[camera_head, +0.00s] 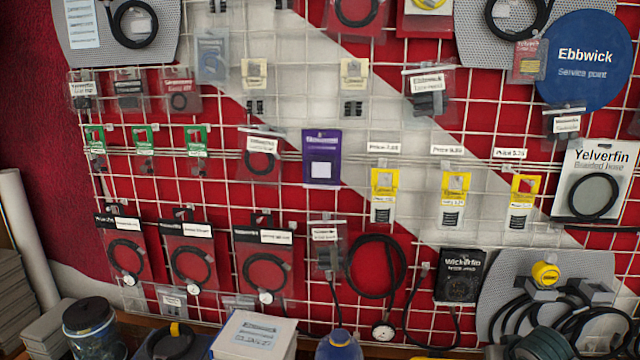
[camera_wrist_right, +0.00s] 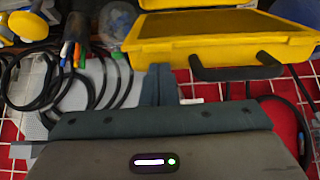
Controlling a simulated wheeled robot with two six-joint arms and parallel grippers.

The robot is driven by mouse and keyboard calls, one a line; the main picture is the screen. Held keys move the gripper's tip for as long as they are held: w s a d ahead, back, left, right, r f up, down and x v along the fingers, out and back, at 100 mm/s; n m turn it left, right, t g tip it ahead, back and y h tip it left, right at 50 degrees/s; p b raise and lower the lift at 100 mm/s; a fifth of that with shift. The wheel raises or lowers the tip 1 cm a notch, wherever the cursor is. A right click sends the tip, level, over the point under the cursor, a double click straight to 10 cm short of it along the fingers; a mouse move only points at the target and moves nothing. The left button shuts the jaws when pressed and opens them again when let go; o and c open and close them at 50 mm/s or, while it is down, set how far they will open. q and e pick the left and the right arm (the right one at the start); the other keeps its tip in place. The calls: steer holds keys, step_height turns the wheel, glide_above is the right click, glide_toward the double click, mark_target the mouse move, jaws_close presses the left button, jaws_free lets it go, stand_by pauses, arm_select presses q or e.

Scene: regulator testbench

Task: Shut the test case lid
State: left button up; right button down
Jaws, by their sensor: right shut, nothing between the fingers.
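The yellow test case (camera_wrist_right: 222,50) is at the top right of the right wrist view, with a black handle (camera_wrist_right: 236,72) on the side facing the camera. A dark surface shows inside its yellow rim, and more yellow (camera_wrist_right: 290,10) stands at the picture's top edge; the case is cut off there, so I cannot tell the lid's full angle. My right gripper (camera_wrist_right: 160,72) is shut and empty, its fingertips beside the case's left part in the picture; I cannot tell whether they touch it.
The wrist view has pens (camera_wrist_right: 78,48), black cable loops (camera_wrist_right: 100,85) and a clear container (camera_wrist_right: 118,22) left of the case. In the head view, a wire rack (camera_head: 300,215) hung with packets fills the wall; a white box (camera_head: 254,335) and a dark-lidded jar (camera_head: 90,325) stand below.

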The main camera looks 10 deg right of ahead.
arm_select(q)
steer(key=shift+f, duration=0.15)
arm_select(e)
steer(key=shift+s+a+f, duration=0.25)
steer(key=shift+s+f, duration=0.55)
steer(key=shift+s, duration=0.1)
steer(key=shift+s+a+f, duration=0.25)
steer(key=shift+s+f, duration=0.55)
steer(key=shift+s, duration=0.1)
arm_select(q)
steer(key=shift+w+d+r, duration=0.15)
steer(key=shift+w+r, duration=0.05)
steer(key=shift+w, duration=0.3)
arm_select(e)
steer(key=v, duration=0.6)
steer(key=shift+r+g, duration=0.3)
stand_by(0.4)
steer(key=shift+s, duration=0.1)
